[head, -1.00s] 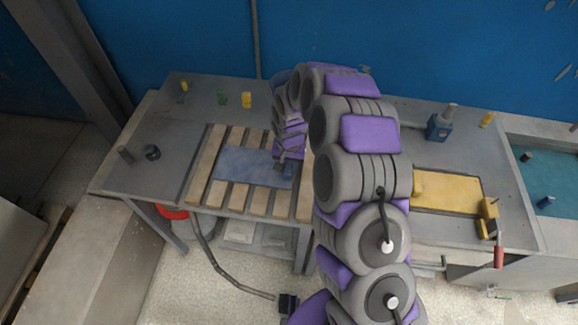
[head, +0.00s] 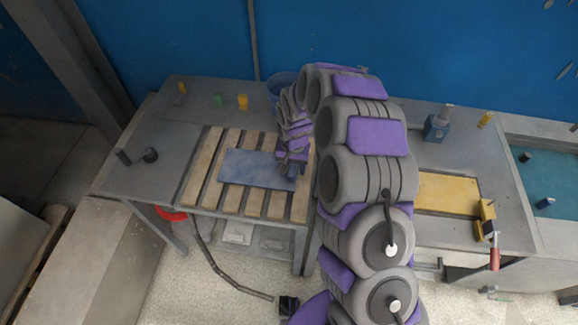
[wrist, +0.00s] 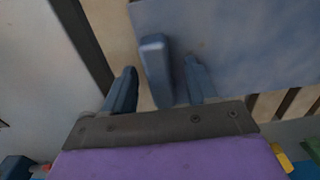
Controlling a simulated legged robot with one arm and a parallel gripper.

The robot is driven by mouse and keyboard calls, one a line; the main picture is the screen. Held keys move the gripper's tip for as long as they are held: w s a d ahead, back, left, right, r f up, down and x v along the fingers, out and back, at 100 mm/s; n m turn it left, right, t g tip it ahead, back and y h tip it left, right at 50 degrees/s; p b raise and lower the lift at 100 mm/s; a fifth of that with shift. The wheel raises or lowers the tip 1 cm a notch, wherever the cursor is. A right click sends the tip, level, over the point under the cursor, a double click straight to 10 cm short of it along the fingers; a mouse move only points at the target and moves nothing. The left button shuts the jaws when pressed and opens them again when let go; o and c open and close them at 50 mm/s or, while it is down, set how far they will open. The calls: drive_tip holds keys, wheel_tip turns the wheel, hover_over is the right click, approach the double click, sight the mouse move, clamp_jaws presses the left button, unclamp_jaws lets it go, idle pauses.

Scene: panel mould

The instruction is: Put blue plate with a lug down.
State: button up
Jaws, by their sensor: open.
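The blue plate (head: 255,168) lies flat across the wooden slats (head: 204,168) on the left part of the table. In the wrist view the plate (wrist: 245,40) fills the upper right, and its upright lug (wrist: 155,68) stands at its near left edge. My gripper (wrist: 160,85) is open, with one finger on each side of the lug and a gap to the left finger. The right finger is close to the lug, over the plate. In the head view my gripper (head: 292,170) is at the plate's right end, and the lug is hidden there.
A yellow plate (head: 447,193) with a red-handled clamp (head: 494,257) lies on the right. A blue bucket (head: 280,88) stands behind my arm. Yellow (head: 243,102) and green (head: 218,100) pieces stand at the back left. Dark pieces (head: 150,155) stand at the left.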

drive_tip(key=r, duration=0.3)
drive_tip(key=shift+d+r+p, duration=0.25)
drive_tip(key=shift+r+p, duration=0.05)
drive_tip(key=shift+r, duration=0.05)
drive_tip(key=s+d+r+p, duration=0.1)
drive_tip(key=s+r, duration=0.2)
drive_tip(key=r, duration=0.5)
drive_tip(key=s+d+r, duration=0.2)
drive_tip(key=s+r, duration=0.1)
drive_tip(key=r, duration=0.4)
drive_tip(key=s+d+r+n, duration=0.1)
drive_tip(key=s+d+r, duration=0.65)
drive_tip(key=s, duration=0.25)
drive_tip(key=s+d+r+g, duration=0.1)
drive_tip(key=s+d, duration=0.2)
drive_tip(key=s, duration=0.7)
drive_tip(key=s+d+r, duration=0.1)
drive_tip(key=s+d, duration=0.2)
drive_tip(key=s, duration=0.7)
drive_tip(key=shift+s+d+g, duration=0.3)
drive_tip(key=shift+d+g, duration=0.1)
drive_tip(key=shift+a, duration=0.35)
drive_tip(key=shift+c, duration=0.5)
